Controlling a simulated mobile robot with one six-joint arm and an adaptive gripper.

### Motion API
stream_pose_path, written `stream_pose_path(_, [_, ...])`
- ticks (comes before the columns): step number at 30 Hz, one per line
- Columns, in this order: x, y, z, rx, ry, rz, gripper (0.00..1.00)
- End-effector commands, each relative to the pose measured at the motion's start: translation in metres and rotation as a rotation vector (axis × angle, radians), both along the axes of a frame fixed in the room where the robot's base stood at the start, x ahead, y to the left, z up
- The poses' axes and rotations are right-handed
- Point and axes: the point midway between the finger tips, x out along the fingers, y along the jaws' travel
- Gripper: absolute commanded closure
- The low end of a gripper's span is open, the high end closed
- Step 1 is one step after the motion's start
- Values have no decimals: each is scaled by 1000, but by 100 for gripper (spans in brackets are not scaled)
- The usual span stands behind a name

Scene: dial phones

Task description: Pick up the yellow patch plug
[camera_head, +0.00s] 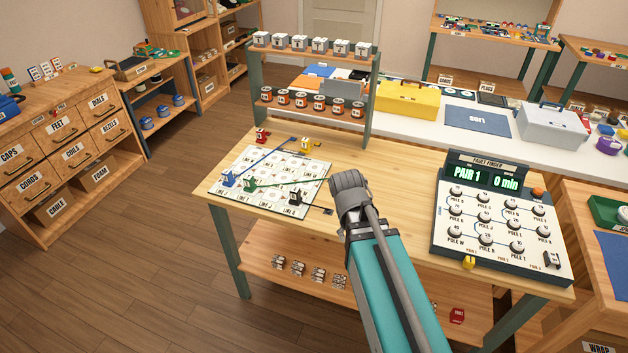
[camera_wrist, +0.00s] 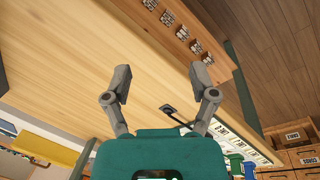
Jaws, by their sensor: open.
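A small yellow plug (camera_head: 305,145) stands at the back right edge of the white line board (camera_head: 318,178) in the head view, the likely yellow patch plug. Another small yellow piece (camera_head: 468,262) sits at the front edge of the fault finder panel (camera_head: 500,240); I cannot tell its kind. My gripper (camera_wrist: 162,78) is open and empty in the wrist view, with bare wooden tabletop (camera_wrist: 75,60) between its fingers. In the head view my arm hides the fingers, right of the board. No yellow plug can be made out in the wrist view.
A blue plug (camera_head: 229,179), a green plug (camera_head: 249,185), a black plug (camera_head: 295,197) and a red plug (camera_head: 262,135) stand on or beside the board. Cords cross it. A wooden rack (camera_head: 369,100) rises behind it.

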Motion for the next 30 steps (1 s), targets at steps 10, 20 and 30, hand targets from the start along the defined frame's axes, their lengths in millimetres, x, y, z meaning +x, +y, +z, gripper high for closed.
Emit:
stream_pose_path(10, [-26,-33,-29,137,16,-302,25])
stream_pose_path(20, [-31,-39,-77,167,22,-369,25])
stream_pose_path(30, [-31,-39,-103,169,23,-373,25])
